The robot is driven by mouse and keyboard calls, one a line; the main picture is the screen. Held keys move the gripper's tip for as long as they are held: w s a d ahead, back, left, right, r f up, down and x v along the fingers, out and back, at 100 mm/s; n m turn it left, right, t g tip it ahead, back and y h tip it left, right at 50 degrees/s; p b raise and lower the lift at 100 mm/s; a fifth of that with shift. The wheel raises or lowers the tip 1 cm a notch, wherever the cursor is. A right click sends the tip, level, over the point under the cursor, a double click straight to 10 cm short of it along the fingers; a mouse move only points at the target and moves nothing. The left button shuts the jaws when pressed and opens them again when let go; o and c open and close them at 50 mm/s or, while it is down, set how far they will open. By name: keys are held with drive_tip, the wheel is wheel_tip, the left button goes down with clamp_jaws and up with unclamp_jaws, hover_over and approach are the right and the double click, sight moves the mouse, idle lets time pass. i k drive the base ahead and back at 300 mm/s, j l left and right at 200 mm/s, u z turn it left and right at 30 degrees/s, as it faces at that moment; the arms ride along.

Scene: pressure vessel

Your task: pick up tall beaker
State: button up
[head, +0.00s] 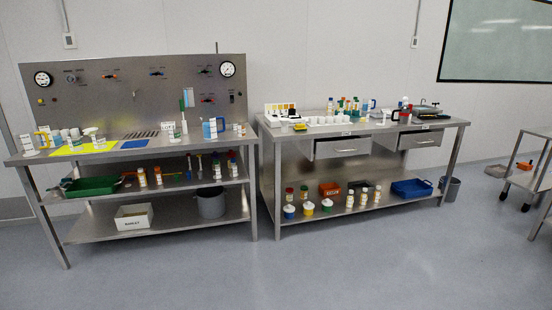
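In the head view, small containers stand on two steel benches, and none is clearly recognisable as the tall beaker at this size. A blue jug-like vessel with a handle (209,130) stands upright at the right part of the left bench top (150,152). Small clear and white vessels (76,142) stand at that bench's left end, around a yellow mat (93,149). Several bottles (355,106) and white cups stand on the right bench top (440,122). My gripper is not in view.
A green tray (88,187), a grey pot (211,204) and a white box (133,217) sit on the left bench's shelves. The right bench has two drawers (343,148) that look pulled out. A cart (532,178) stands at far right. The floor in front is clear.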

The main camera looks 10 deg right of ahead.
sight(381, 116)
drive_tip(key=i+l+z, duration=0.3)
drive_tip(key=i, duration=0.6)
drive_tip(key=i+z, duration=0.35)
drive_tip(key=i, duration=2.7)
drive_tip(key=i+u, duration=0.2)
drive_tip(key=i, duration=0.25)
drive_tip(key=i+l+u, duration=0.25)
drive_tip(key=i, duration=0.25)
drive_tip(key=i+l+u, duration=0.2)
drive_tip(key=i, duration=0.25)
